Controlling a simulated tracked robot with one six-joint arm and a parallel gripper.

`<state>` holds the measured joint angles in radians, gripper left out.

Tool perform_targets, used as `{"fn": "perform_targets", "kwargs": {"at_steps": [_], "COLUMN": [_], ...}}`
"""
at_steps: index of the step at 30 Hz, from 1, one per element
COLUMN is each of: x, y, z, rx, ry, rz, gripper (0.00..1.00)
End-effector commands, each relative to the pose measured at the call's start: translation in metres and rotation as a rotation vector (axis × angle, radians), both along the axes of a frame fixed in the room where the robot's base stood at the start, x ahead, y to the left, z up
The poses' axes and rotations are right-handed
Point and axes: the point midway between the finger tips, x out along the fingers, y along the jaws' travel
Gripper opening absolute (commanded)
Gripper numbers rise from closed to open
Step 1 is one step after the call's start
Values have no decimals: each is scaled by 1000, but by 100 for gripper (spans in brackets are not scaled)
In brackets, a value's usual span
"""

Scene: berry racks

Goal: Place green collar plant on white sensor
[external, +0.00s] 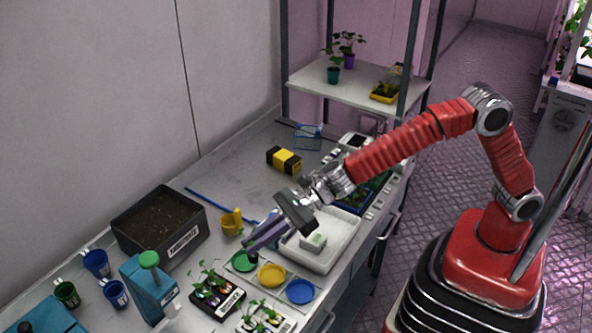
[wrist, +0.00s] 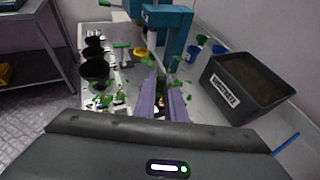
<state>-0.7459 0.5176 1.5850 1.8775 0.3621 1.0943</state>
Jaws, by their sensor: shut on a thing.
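My gripper (external: 250,244) reaches down-left over the bench, its purple fingers just above a green disc (external: 243,261). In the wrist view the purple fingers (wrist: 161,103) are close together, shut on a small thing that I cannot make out. Small plants with coloured parts stand in a black tray (external: 232,304) left of the fingers. I cannot tell which plant has a green collar. A small white block (external: 313,242) in a white tray (external: 345,250) may be the white sensor, but I cannot be sure.
A yellow disc (external: 271,275) and a blue disc (external: 300,291) lie beside the green one. A black soil box (external: 190,244), a blue block with a green knob (external: 143,290), blue cups (external: 97,263) and a yellow cup (external: 232,222) stand nearby.

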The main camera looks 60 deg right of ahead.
Motion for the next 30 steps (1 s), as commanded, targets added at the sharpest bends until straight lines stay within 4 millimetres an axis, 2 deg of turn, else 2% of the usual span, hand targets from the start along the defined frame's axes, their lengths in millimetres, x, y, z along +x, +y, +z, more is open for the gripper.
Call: {"fn": "perform_targets", "kwargs": {"at_steps": [1,3,9,14,18,21,23,27,30], "x": [11,23,40,37,20,1,-12,-34,-40], "y": [-18,-41,-114,-168,-209,-225,-228,-225,-222], "z": [8,17,36,42,39,30,23,8,8], "rx": [2,2,1,1,0,0,0,-1,0], "ry": [-1,-2,0,2,2,4,5,5,0], "rz": [-23,-46,-88,-96,-80,-48,-23,32,55], "gripper": [0,0,0,0,0,0,0,0,0]}}
